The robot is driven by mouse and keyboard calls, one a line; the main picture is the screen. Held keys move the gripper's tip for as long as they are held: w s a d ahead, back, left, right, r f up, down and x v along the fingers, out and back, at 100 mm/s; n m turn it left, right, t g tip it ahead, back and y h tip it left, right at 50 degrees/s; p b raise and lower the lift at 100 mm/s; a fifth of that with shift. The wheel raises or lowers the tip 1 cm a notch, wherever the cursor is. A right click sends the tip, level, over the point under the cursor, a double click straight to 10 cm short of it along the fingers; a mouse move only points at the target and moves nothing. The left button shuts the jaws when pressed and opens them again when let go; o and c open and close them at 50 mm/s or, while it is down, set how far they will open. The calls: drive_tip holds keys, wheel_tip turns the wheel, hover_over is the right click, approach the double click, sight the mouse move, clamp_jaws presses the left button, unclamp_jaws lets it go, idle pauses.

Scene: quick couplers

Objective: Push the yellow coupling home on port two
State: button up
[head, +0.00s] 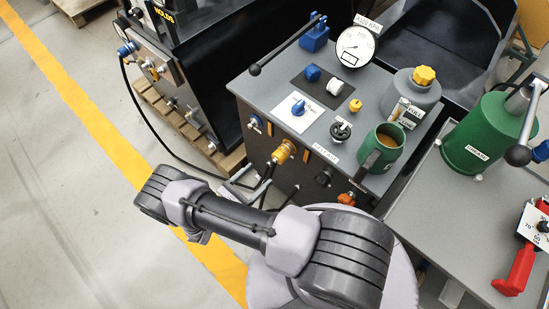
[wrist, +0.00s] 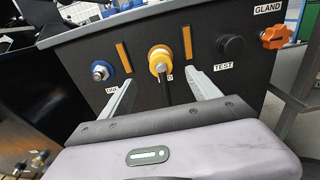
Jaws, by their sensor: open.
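The yellow coupling (head: 284,152) sits at the middle port on the dark front panel of the grey-topped bench. In the wrist view the yellow coupling (wrist: 159,58) faces me, with a black hose running from it down between my fingers. The label under it is mostly hidden by the hose. Whether the coupling is fully seated cannot be told. My gripper (wrist: 163,82) is open, one finger on each side of the hose, with the fingertips just below and in front of the coupling. In the head view my gripper (head: 247,183) is partly hidden by my arm.
A blue fitting (wrist: 100,70) is left of the coupling. A black cap (wrist: 231,47) marked TEST and an orange knob (wrist: 275,36) marked GLAND are right of it. Orange strips flank the coupling. A black hose (head: 150,125) loops from the machine at left.

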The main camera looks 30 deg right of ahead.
sight(276, 159)
drive_tip(key=b+x, duration=0.1)
drive_tip(key=x, duration=1.2)
drive_tip(key=shift+d+b, duration=0.2)
drive_tip(key=shift+b, duration=0.15)
clamp_jaws()
drive_tip(key=shift+b+v, duration=0.4)
drive_tip(key=shift+v, duration=1.75)
